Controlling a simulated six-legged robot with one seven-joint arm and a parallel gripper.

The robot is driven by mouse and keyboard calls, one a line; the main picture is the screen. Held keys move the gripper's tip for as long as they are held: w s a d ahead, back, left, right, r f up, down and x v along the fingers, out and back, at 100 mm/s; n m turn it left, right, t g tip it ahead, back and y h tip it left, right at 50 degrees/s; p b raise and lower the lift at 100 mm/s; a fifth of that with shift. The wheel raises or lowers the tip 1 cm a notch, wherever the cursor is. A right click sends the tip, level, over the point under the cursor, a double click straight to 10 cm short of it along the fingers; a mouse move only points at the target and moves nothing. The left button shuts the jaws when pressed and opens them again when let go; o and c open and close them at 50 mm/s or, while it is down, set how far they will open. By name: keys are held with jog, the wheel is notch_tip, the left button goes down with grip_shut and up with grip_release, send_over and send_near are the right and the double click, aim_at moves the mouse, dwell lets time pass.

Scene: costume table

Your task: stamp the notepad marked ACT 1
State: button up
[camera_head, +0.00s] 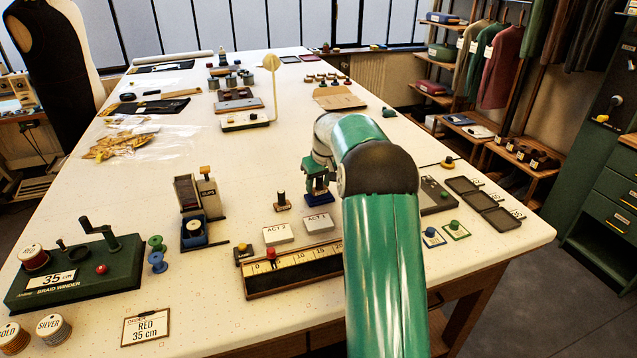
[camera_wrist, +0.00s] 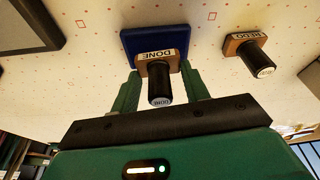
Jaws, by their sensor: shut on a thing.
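My gripper (camera_head: 317,180) is shut on the DONE stamp (camera_wrist: 160,86), which has a black handle and a wooden block marked DONE. In the wrist view the green fingers flank the stamp. The blue ink pad (camera_wrist: 140,38) shows right behind the block; it also shows below my gripper in the head view (camera_head: 318,198). Whether the stamp touches the pad I cannot tell. The notepad marked ACT 1 (camera_head: 319,224) lies white and flat on the table, just in front of the pad. The notepad marked ACT 2 (camera_head: 278,236) lies left of it.
The REDO stamp (camera_wrist: 248,54) stands beside the blue pad; it shows left of it in the head view (camera_head: 282,202). A numbered ruler block (camera_head: 290,282) with a red knob lies in front of the notepads. A braid winder (camera_head: 85,275) stands at the left. My arm hides part of the table's right.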

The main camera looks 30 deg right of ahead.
jog(key=shift+f, duration=0.6)
dwell(0.9)
jog(key=shift+r, duration=0.1)
jog(key=shift+r, duration=3.45)
jog(key=shift+r, duration=0.1)
